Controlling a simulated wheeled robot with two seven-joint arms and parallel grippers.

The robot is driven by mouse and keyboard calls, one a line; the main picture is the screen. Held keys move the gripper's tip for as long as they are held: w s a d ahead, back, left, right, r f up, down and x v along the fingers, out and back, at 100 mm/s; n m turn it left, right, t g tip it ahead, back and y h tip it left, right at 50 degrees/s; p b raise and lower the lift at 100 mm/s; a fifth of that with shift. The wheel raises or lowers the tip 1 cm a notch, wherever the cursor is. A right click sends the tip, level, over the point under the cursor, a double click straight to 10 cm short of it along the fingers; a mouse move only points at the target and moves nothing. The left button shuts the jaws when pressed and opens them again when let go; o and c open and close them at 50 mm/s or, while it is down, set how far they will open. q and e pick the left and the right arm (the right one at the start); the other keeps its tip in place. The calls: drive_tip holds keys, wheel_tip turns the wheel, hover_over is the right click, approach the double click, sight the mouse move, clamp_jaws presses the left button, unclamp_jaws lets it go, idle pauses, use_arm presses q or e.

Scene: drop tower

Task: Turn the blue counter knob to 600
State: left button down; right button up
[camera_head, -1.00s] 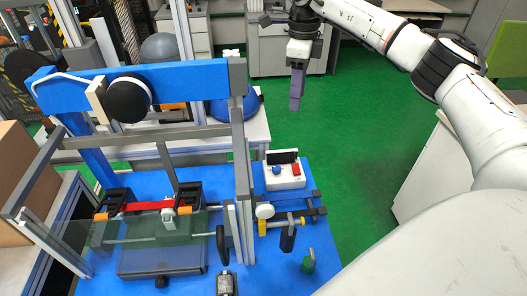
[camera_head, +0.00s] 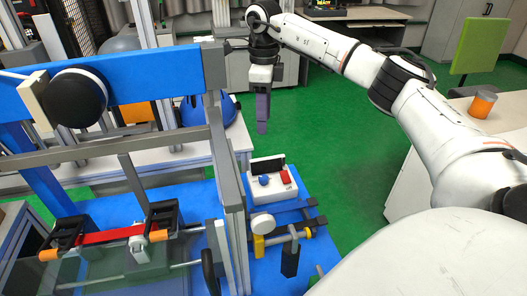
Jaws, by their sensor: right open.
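The blue counter knob (camera_head: 264,180) sits on the left part of a small white control box (camera_head: 273,188). A red button or switch (camera_head: 285,176) is to its right, and a black panel (camera_head: 268,163) stands at the back of the box. My right gripper (camera_head: 262,128) points down above and behind the box, apart from the knob, with nothing visible in it. Its fingers overlap from this angle, so the gap between them is hidden. My left gripper is not in view.
The drop tower's grey frame (camera_head: 225,150) and blue beam (camera_head: 150,84) stand left of the box. A white round knob (camera_head: 262,223) and a yellow clamp (camera_head: 258,246) lie in front of it. Green floor (camera_head: 340,150) is free to the right.

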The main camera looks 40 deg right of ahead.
drive_tip(key=b, duration=0.7)
hover_over(263, 177)
wheel_tip(263, 177, down, 9)
wheel_tip(263, 177, down, 12)
drive_tip(key=b, duration=0.3)
drive_tip(key=shift+s+r, duration=0.1)
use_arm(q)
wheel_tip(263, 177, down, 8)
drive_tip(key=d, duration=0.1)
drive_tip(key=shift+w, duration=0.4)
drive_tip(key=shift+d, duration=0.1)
